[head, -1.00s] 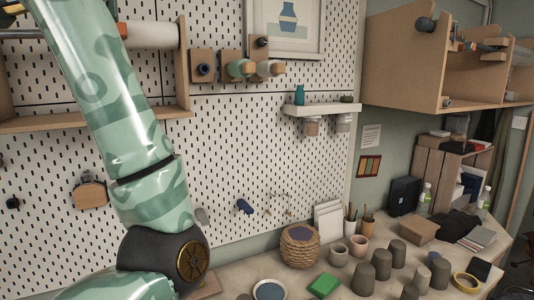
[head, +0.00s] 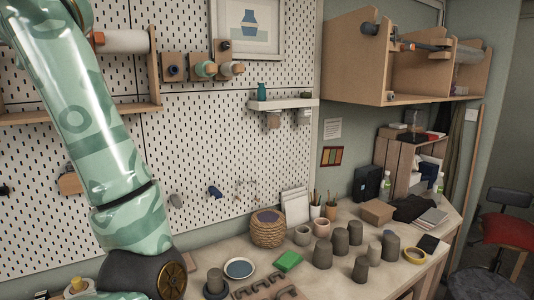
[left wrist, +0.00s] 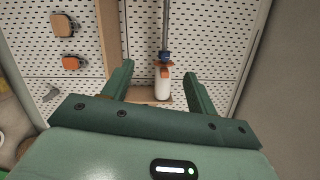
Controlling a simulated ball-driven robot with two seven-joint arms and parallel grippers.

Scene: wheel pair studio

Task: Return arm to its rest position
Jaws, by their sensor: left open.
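My left arm (head: 85,120) crosses the left side of the head view, its green camouflage links coming down from the top left to a dark joint. My left gripper does not show in the head view. In the left wrist view my left gripper (left wrist: 158,85) is open, its two green fingers apart. Between and beyond the fingers a white bottle (left wrist: 162,88) with an orange and blue top stands on a small wooden ledge against the pegboard. The bottle appears apart from the fingers. My right gripper is in neither view.
The pegboard wall (head: 190,150) is close behind my left arm. The workbench (head: 345,277) holds several grey clay cylinders, a woven basket (head: 268,229), a green block (head: 288,261) and a tape roll (head: 414,255). A wooden wall cabinet (head: 357,80) juts out at upper right. A red chair (head: 508,232) stands at right.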

